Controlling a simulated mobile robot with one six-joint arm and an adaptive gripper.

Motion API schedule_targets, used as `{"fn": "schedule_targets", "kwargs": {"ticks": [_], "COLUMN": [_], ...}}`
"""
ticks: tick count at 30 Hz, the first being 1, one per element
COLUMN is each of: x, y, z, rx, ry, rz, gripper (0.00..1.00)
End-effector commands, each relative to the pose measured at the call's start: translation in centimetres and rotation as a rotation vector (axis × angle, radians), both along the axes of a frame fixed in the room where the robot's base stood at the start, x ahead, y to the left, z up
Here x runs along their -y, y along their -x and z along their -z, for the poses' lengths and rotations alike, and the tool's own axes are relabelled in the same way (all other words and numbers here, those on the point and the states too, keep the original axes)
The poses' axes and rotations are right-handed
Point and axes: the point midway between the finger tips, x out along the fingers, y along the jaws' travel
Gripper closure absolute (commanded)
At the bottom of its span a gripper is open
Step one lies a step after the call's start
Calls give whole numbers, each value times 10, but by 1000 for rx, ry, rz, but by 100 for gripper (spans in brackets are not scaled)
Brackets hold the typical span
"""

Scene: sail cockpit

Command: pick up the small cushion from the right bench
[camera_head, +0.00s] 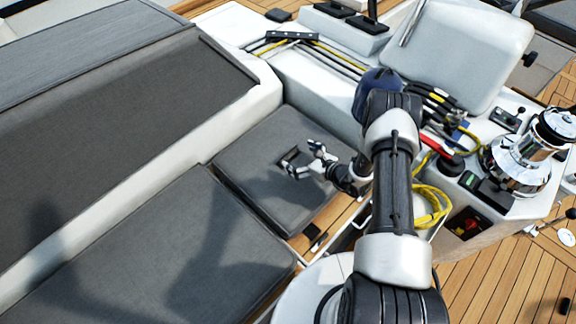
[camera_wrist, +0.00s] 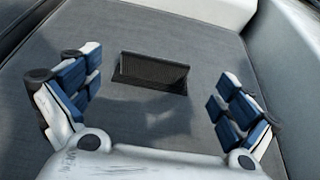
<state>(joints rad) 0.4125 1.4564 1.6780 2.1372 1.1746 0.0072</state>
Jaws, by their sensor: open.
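The small grey cushion (camera_head: 246,158) lies flat on the bench in the head view, at the end of a longer grey cushion. It fills most of the wrist view as a grey fabric surface (camera_wrist: 210,50). A small black raised piece (camera_wrist: 152,72), like a handle or flap, stands on it. My gripper (camera_head: 304,160) is open and empty over the cushion. In the wrist view its two blue-padded fingers stand left and right of the black piece, apart from it. I cannot tell how high the fingertips are above the cushion.
The longer grey cushion (camera_head: 150,255) lies to the lower left. A white backrest edge (camera_head: 130,175) runs along the left. To the right are yellow rope (camera_head: 432,205), a chrome winch (camera_head: 520,155) and a white console. Wooden deck shows at the lower right.

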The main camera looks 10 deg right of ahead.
Motion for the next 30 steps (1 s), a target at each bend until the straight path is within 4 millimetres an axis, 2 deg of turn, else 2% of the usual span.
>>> {"fn": "schedule_targets", "kwargs": {"ticks": [5, 13, 22, 30], "x": [-8, -30, -33, -33], "y": [-9, -36, -40, -40], "z": [6, 20, 20, 20], "rx": [1, 1, -1, 0], "ry": [2, 2, 1, 0], "rz": [-2, -1, 0, 0], "gripper": [2, 2, 2, 19]}}
